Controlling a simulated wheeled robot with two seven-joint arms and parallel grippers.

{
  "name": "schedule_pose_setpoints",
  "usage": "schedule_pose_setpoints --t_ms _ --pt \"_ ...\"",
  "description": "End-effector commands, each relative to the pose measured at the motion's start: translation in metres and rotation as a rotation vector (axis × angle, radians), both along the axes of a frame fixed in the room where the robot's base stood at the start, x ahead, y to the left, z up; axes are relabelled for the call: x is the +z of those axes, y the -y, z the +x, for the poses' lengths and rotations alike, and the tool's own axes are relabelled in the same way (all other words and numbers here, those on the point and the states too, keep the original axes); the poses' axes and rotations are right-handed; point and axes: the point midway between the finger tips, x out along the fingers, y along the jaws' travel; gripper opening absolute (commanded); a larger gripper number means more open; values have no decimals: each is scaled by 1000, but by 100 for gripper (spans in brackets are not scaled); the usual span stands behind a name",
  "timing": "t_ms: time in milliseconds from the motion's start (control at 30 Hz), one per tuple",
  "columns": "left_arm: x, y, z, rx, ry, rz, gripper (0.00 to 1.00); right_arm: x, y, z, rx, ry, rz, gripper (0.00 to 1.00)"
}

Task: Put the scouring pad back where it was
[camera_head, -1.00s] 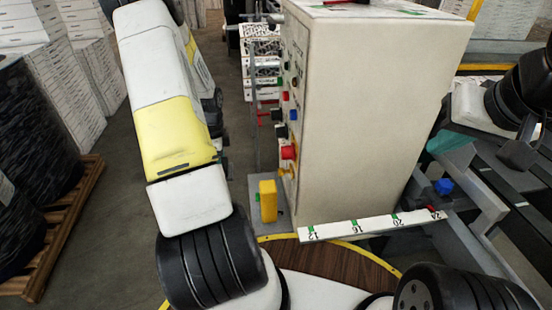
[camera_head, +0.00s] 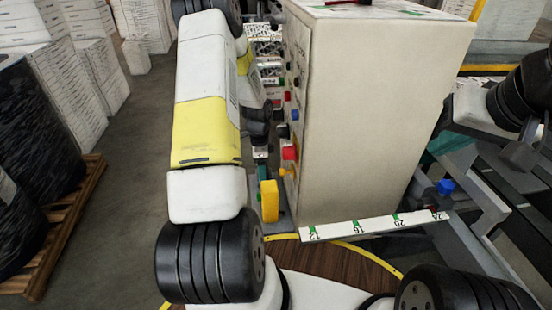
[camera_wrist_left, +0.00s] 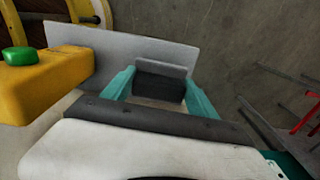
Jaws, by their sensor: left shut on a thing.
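In the left wrist view my left gripper (camera_wrist_left: 160,92) has its two teal fingers shut on a dark grey block, which I take to be the scouring pad (camera_wrist_left: 157,88). A light grey upright plate (camera_wrist_left: 125,50) stands right by the fingers; I cannot tell whether the pad touches it.
A tall beige cabinet (camera_head: 375,120) with buttons on its left side stands in front. A yellow box (camera_head: 269,201) sits low beside it and shows in the left wrist view with a green button (camera_wrist_left: 20,56). A pallet (camera_head: 65,225) with black rolls stands left. Floor between is clear.

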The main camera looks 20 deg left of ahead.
Motion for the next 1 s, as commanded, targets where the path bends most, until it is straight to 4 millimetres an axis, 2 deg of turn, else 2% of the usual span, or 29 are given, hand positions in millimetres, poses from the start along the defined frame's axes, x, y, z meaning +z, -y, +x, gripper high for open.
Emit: schedule_pose_setpoints --t_ms 100,167,500,533,600,633,1000 --pt "-20 1 -1 -1 -3 -1 0 0 0 0 0 0 0 0" --pt "-26 4 1 -3 -3 -1 0 0 0 0 0 0 0 0" --pt "-29 4 1 -1 -1 0 0 0 0 0 0 0 0 0" --pt "-29 4 1 -1 -1 0 69 0 0 0 0 0 0 0" --pt "-29 4 2 -1 -1 0 83 0 0 0 0 0 0 0" --pt "-29 4 1 -1 -1 0 89 0 0 0 0 0 0 0" --pt "-25 4 2 -1 0 0 90 0 0 0 0 0 0 0"
